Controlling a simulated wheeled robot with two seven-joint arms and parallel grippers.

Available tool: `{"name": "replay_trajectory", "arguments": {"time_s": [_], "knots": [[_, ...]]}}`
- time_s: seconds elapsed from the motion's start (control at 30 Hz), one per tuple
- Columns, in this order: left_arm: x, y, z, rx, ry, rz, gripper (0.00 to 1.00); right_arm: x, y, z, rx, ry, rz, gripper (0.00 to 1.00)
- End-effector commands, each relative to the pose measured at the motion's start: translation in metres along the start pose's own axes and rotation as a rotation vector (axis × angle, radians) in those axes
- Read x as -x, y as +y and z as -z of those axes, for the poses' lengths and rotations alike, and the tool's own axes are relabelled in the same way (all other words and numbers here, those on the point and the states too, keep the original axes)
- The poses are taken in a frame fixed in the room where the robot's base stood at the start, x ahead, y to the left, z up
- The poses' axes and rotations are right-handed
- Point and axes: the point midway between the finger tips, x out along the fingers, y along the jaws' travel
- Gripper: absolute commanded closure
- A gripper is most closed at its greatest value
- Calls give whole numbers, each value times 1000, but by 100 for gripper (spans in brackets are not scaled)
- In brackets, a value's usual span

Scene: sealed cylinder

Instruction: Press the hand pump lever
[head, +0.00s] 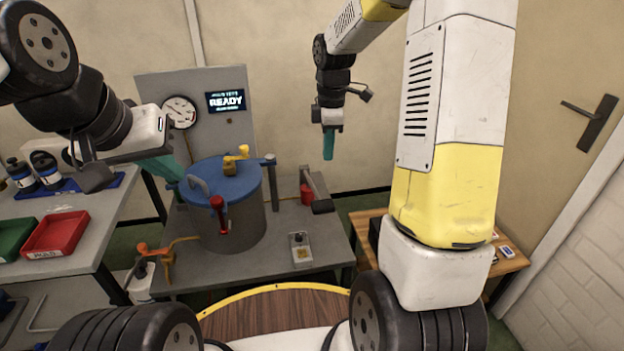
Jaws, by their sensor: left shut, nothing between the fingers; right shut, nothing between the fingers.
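On the grey bench, right of the cylinder, stands a small red-bodied device (307,193) with a grey bar that ends in a dark grip (322,206); it looks like the hand pump and its lever. The bar slants down toward me. My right gripper (328,146) is shut and empty, pointing down in the air above and behind the pump, apart from it. My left gripper (170,168) is shut and empty near the left side of the cylinder's blue lid (222,182); whether it touches anything cannot be told.
The grey cylinder (232,228) has a red handle (219,212) and a yellow valve (236,160). A panel (225,135) behind shows a gauge and a READY screen (226,101). A red tray (57,233) is left.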

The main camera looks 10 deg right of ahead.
Motion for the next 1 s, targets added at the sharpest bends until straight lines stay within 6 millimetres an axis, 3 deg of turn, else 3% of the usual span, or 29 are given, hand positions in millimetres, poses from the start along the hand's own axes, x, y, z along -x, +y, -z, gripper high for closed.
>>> {"name": "replay_trajectory", "arguments": {"time_s": [0.2,0.73,1.0], "knots": [[0,0,0,0,0,0,100,-28,14,0,123,-11,42,100],[0,0,0,0,0,0,100,-39,14,0,138,-12,49,100],[0,0,0,0,0,0,100,-89,11,0,138,-13,51,100]]}}
